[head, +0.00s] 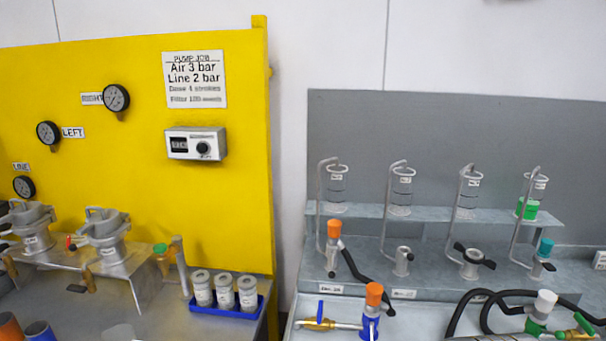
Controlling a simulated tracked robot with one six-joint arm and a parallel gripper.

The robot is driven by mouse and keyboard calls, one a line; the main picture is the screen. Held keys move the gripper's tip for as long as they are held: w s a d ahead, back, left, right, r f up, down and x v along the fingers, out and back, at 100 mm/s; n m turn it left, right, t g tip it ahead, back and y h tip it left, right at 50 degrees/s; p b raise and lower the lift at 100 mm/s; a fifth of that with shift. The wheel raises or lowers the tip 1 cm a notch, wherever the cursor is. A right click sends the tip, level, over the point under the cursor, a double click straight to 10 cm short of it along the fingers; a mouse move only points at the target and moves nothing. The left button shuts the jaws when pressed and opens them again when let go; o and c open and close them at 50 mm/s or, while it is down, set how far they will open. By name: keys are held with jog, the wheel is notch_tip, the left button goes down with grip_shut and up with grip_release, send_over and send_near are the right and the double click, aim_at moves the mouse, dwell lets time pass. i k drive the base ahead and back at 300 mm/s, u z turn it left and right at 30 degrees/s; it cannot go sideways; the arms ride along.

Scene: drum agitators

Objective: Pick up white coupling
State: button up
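A white coupling (546,300) shows at the lower right of the head view. It sits upright on top of a green fitting (537,326), among black hoses on the grey bench. The lower part of the fitting is close to the picture's bottom edge. My gripper is not seen in this view.
A brass valve with a green handle (581,326) lies just right of the coupling. Black hoses (470,300) curve on its left. An orange-topped blue fitting (373,297) stands further left. Behind is a shelf (435,216) with several clear cylinders. A yellow panel (100,75) stands at left.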

aim_at(544, 302)
jog(key=z, duration=0.35)
jog(key=k, duration=0.95)
jog(key=z, duration=0.65)
jog(key=k, duration=0.4)
jog(key=z, duration=0.35)
jog(key=i, duration=1.25)
jog(key=u, duration=0.6)
jog(key=i, duration=0.7)
jog(key=u, duration=0.5)
